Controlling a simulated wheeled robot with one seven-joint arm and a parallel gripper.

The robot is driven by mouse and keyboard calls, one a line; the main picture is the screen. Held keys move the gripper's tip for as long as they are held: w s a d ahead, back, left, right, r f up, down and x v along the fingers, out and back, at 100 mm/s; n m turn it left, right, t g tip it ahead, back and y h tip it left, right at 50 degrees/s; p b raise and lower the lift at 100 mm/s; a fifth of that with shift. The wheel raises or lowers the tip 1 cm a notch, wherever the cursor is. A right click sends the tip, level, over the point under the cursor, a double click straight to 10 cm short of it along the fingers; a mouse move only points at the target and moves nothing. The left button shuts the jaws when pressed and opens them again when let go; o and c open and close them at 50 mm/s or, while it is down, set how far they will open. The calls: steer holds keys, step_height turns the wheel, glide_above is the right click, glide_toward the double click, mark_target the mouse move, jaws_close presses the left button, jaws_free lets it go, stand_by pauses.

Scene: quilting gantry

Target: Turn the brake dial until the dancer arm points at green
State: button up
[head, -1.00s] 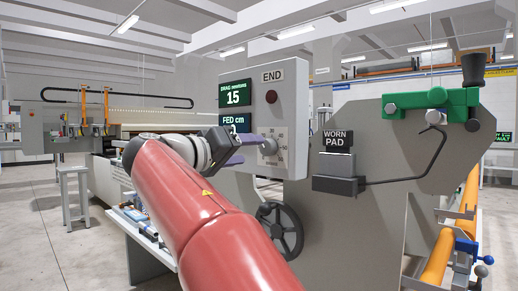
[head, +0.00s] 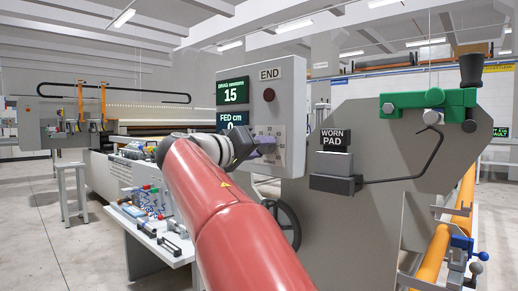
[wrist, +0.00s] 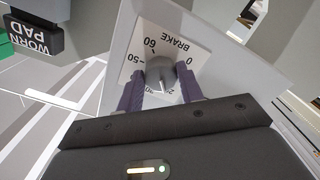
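The brake dial (wrist: 160,73) is a grey knob on a white scale plate marked BRAKE, on the face of the grey END panel (head: 291,115). Its ridge points toward the low side of the wrist view, but the exact reading is unclear. My gripper (wrist: 159,82) has its two purple fingers on either side of the knob, with gaps showing; it is open. In the head view my gripper (head: 264,147) covers the knob and part of the scale. The DRAG display (head: 233,93) reads 15. I cannot make out the dancer arm or its green mark.
The FED display (head: 231,123) reads 0. A WORN PAD box (head: 334,160) with a black bent rod sits right of the panel. A green clamp (head: 428,100) is at upper right, and a handwheel (head: 290,226) is below. A tool-covered bench (head: 180,247) stands at left.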

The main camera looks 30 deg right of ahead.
steer(key=shift+c, duration=0.8)
steer(key=shift+f, duration=0.1)
steer(key=shift+b, duration=0.4)
steer(key=shift+f+m+b, duration=0.2)
steer(key=shift+m+b, duration=0.8)
steer(key=shift+b, duration=0.2)
steer(key=m+b, duration=0.2)
steer(key=shift+w+m, duration=0.1)
steer(key=shift+m, duration=0.3)
steer(key=shift+r+m+b, duration=0.15)
steer(key=shift+m+b, duration=0.7)
steer(key=shift+m, duration=0.05)
steer(key=o, duration=1)
steer(key=shift+r, duration=0.1)
